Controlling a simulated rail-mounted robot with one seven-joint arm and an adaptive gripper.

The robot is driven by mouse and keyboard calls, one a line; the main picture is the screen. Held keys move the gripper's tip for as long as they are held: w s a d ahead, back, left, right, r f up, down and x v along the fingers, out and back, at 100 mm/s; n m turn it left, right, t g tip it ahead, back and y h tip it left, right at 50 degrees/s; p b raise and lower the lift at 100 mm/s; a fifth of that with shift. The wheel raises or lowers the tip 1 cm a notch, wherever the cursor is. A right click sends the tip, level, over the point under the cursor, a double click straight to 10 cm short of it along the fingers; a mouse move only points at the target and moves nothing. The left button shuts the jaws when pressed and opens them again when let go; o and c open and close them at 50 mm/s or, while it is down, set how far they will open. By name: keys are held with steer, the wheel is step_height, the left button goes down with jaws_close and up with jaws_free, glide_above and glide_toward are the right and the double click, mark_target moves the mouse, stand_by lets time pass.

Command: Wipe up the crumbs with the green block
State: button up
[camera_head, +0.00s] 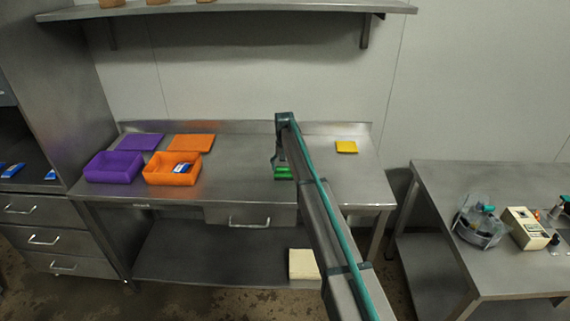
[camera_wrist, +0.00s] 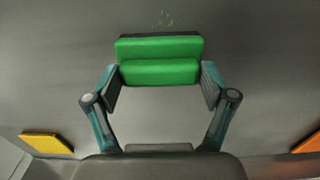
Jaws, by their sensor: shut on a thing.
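The green block (camera_wrist: 159,61) is held between the two fingers of my gripper (camera_wrist: 161,84) in the wrist view. In the head view the green block (camera_head: 283,173) shows low at the steel table, partly hidden by my arm. My gripper is shut on its two ends. Whether the block touches the table top I cannot tell. A small patch of greenish crumbs (camera_wrist: 166,18) lies on the steel surface just beyond the block in the wrist view. The crumbs cannot be made out in the head view.
On the steel table (camera_head: 235,165) are a purple bin (camera_head: 113,168), an orange bin (camera_head: 172,170) holding a blue-and-white item, purple and orange flat pieces, and a yellow piece (camera_head: 346,147) to the right. A shelf (camera_head: 230,8) hangs above. Another table (camera_head: 500,250) stands right with equipment.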

steer(key=s, duration=0.5)
steer(key=shift+d, duration=0.15)
steer(key=shift+w+a, duration=0.55)
steer(key=shift+w, duration=0.25)
steer(key=shift+w+d, duration=0.15)
steer(key=shift+w, duration=0.6)
steer(key=shift+w+a, duration=0.15)
steer(key=shift+w, duration=1.95)
steer(key=shift+w+a, duration=0.15)
steer(key=shift+w, duration=1.9)
steer(key=shift+s+d, duration=0.1)
steer(key=shift+s, duration=0.1)
steer(key=shift+s+d, duration=0.15)
steer(key=shift+s, duration=2.55)
steer(key=shift+s+d, duration=0.15)
steer(key=shift+s, duration=2.55)
steer(key=shift+s+r, duration=0.15)
steer(key=shift+s, duration=0.05)
steer(key=shift+w+r, duration=0.15)
steer(key=shift+r, duration=0.7)
step_height(320, 180, up, 6)
steer(key=p, duration=0.2)
